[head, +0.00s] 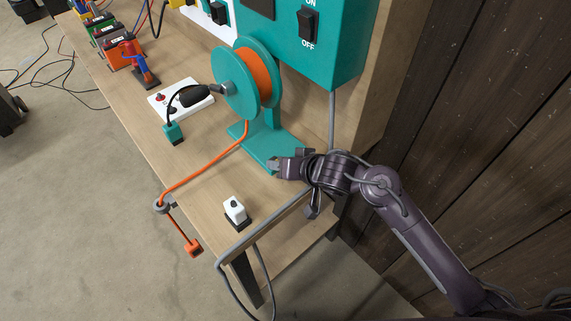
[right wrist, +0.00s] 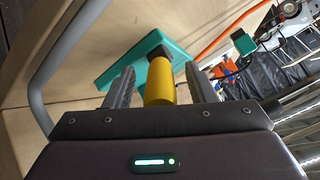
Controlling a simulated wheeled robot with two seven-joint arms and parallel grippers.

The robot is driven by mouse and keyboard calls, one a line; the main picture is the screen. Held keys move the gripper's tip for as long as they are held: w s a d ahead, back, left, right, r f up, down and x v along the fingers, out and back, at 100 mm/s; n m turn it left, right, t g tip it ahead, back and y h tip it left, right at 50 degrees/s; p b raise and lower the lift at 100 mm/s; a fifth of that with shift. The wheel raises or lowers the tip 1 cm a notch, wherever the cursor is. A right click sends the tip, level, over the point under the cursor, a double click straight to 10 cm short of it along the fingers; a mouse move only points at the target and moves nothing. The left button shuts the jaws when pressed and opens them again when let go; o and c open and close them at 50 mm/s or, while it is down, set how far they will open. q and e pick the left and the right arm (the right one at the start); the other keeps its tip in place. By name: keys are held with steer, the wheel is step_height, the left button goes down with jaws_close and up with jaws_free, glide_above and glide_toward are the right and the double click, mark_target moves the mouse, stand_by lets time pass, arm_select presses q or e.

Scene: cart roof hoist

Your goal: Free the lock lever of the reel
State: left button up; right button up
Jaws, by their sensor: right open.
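The teal reel (head: 240,80) with orange cord wound on it stands on a teal base (head: 262,150) on the workbench. A black crank grip (head: 194,95) sticks out from its hub. In the right wrist view, a yellow cylindrical lever handle (right wrist: 158,85) lies between the two fingers of my right gripper (right wrist: 160,72). The fingers are open, one on each side of it; I cannot tell whether either touches. In the head view my right gripper (head: 284,165) is at the near end of the teal base and hides the lever. My left gripper is out of view.
The orange cord runs through a ring (head: 161,207) at the bench edge to a hanging orange block (head: 193,247). A white switch (head: 235,211), a grey tube rail (head: 262,228), a white power strip (head: 178,98) and a teal ON/OFF box (head: 325,60) are close by.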

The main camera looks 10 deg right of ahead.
jaws_close()
steer(key=shift+w+r+p, duration=0.1)
steer(key=shift+r+p, duration=0.1)
steer(key=shift+p, duration=0.35)
steer(key=r+g+h+p, duration=0.1)
steer(key=p, duration=0.5)
steer(key=w+a+g+h+p, duration=0.1)
steer(key=g+p, duration=0.1)
steer(key=p, duration=0.4)
steer(key=shift+w+a+r, duration=0.1)
steer(key=shift+w+r, duration=0.05)
steer(key=shift+r, duration=0.25)
steer(key=shift+w+a+g+h+p, duration=0.2)
steer(key=shift+g+h+p, duration=0.25)
steer(key=shift+p, duration=0.25)
steer(key=shift+w+a+g+h, duration=0.2)
steer(key=shift+w+g+h, duration=0.15)
steer(key=shift+g+h, duration=0.35)
